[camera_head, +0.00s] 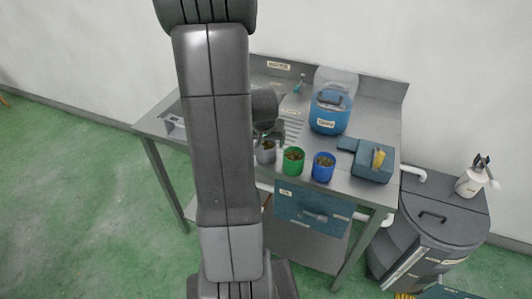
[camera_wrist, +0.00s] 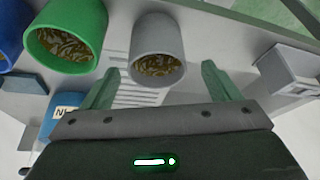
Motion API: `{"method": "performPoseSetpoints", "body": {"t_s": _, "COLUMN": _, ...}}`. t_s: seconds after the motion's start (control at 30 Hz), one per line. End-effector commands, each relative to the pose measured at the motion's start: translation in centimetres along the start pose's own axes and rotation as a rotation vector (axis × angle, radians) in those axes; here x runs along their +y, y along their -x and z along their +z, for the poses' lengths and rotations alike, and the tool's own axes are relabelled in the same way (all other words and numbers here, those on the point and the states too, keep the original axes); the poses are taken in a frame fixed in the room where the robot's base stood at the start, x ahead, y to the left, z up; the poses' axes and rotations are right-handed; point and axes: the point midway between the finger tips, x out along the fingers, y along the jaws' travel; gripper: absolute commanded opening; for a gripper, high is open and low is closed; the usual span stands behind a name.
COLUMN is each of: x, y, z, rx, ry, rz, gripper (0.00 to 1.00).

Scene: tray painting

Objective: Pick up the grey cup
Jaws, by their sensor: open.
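The grey cup (camera_head: 266,152) stands on the metal table, at the left of a row with a green cup and a blue cup. In the wrist view the grey cup (camera_wrist: 157,48) is near the top middle, with brown contents inside. My gripper (camera_wrist: 160,80) is open, and its two green fingers lie to either side of the cup's lower part in the picture. I cannot tell whether the fingers touch it. In the head view my arm hides part of the table left of the cup.
The green cup (camera_head: 291,161) stands close beside the grey one, with the blue cup (camera_head: 323,167) beyond it. A blue container (camera_head: 330,110) and a blue-grey device (camera_head: 372,160) stand on the table (camera_head: 350,187). A grey box (camera_wrist: 290,68) shows at right in the wrist view.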

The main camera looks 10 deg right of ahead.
Motion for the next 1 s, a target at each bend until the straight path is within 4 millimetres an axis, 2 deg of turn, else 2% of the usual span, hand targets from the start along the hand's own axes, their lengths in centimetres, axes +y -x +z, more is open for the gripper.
{"method": "performPoseSetpoints", "body": {"t_s": 0.43, "x": 0.4, "y": -4.5, "z": -0.2, "rx": -0.003, "ry": 0.000, "rz": 0.001, "gripper": 0.83}}
{"method": "performPoseSetpoints", "body": {"t_s": 0.77, "x": 0.3, "y": -5.0, "z": -0.3, "rx": -0.001, "ry": 0.000, "rz": 0.000, "gripper": 0.83}}
{"method": "performPoseSetpoints", "body": {"t_s": 0.8, "x": 0.3, "y": -5.0, "z": -0.3, "rx": -0.001, "ry": 0.000, "rz": 0.000, "gripper": 0.81}}
{"method": "performPoseSetpoints", "body": {"t_s": 1.0, "x": 0.3, "y": -5.0, "z": -0.3, "rx": -0.001, "ry": 0.000, "rz": 0.000, "gripper": 0.41}}
